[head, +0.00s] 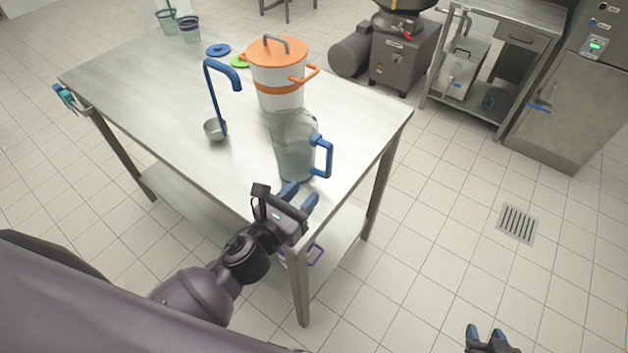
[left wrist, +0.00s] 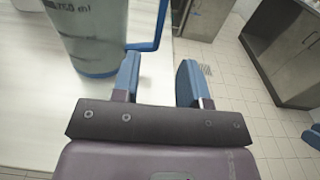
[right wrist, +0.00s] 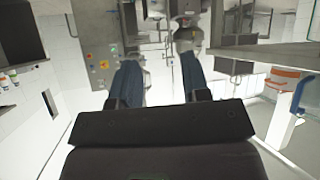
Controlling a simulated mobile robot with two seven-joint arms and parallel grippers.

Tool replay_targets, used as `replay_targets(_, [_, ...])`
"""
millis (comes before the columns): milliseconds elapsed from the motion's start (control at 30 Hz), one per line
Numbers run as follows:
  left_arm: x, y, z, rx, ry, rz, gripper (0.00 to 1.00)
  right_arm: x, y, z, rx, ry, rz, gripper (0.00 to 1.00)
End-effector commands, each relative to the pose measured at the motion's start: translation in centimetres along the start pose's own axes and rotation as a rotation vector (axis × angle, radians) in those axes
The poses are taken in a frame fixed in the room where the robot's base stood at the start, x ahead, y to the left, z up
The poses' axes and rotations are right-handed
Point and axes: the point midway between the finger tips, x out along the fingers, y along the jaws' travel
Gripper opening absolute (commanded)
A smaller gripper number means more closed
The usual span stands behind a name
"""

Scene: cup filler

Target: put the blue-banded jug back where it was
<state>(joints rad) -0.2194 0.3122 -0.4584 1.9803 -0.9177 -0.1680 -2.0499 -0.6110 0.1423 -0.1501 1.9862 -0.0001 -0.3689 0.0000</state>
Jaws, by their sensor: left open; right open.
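The clear jug (head: 293,150) with a blue handle (head: 322,157) stands upright on the steel table (head: 165,85) near its front right corner. In the left wrist view the jug (left wrist: 92,35) shows a blue band at its foot and dark markings; its top is cut off. My left gripper (head: 301,197) is open and empty, just in front of the jug. The handle is close beyond the left finger in the left wrist view; I cannot tell whether they touch. My right gripper (head: 486,333) is open and empty, away from the table over the floor.
A white pot (head: 276,92) with an orange lid stands right behind the jug. A ladle (head: 215,128) with a blue handle stands to its left. A purple handle (head: 316,254) shows under the table.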

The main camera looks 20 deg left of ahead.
Motion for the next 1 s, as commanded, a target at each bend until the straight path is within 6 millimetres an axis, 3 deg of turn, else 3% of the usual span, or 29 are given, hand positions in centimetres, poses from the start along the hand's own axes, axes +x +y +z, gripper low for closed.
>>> replay_targets(233, [-1.9,0.0,0.0,0.000,0.001,0.001,0.40,0.3,-0.1,-0.3,-0.001,0.008,-0.002,0.43])
replay_targets(833, [-2.1,0.1,0.0,-0.004,0.000,0.002,0.40,0.4,-0.1,-0.9,-0.002,0.020,-0.002,0.43])
replay_targets(1000, [-2.5,1.4,0.2,-0.161,0.020,0.083,0.40,0.2,0.0,-0.2,-0.001,0.008,-0.001,0.43])
